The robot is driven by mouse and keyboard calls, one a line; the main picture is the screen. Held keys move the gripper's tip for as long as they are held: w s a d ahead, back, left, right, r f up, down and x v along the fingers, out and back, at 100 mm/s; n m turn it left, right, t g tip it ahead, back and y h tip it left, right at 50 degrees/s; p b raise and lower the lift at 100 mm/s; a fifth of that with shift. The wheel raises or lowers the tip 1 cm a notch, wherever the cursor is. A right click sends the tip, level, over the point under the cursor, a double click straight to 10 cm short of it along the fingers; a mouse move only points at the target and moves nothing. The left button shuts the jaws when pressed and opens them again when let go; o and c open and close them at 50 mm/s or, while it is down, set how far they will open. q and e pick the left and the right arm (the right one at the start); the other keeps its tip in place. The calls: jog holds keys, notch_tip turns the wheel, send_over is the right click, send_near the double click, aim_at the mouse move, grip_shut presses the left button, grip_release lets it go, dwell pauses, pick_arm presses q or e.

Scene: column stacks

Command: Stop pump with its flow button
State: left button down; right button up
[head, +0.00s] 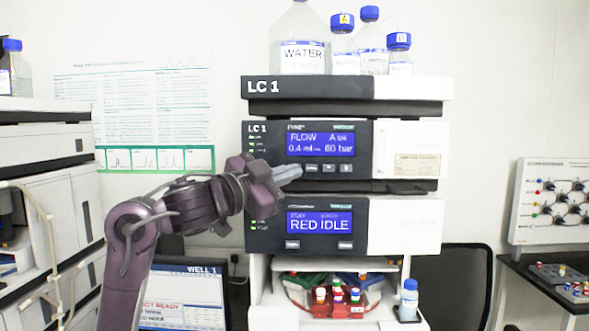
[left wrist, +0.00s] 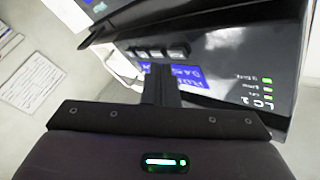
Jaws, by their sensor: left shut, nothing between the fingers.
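The pump module (head: 362,143) is in the LC 1 stack in the head view. Its blue display (head: 321,144) reads FLOW 0.4 ml and 60 bar. A row of small dark buttons (head: 328,168) sits under the display; their labels are too small to read. The buttons also show in the left wrist view (left wrist: 158,53), past the fingers. My left gripper (head: 296,171) is shut and empty. Its tips are just left of and slightly below the leftmost button (head: 312,168); I cannot tell whether they touch the panel. My right gripper is out of view.
Below the pump is a module whose display (head: 319,222) reads RED IDLE. Blue-capped bottles (head: 303,45) stand on the stack. A vial compartment (head: 335,300) is open below. Another stack (head: 50,170) stands at left, and a monitor (head: 182,295) is below my arm.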

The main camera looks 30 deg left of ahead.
pick_arm(q)
jog(key=shift+w, duration=0.1)
jog(key=shift+w+a, duration=0.25)
jog(key=shift+w+a, duration=0.2)
jog(key=shift+w, duration=0.15)
dwell(0.7)
jog(key=shift+s, duration=0.1)
jog(key=shift+s+d, duration=0.45)
jog(key=shift+s, duration=0.15)
jog(key=shift+s, duration=0.1)
jog(key=s+d, duration=0.1)
jog(key=s, duration=0.1)
jog(key=s+d, duration=0.1)
jog(key=s, duration=0.1)
jog(key=shift+d, duration=0.3)
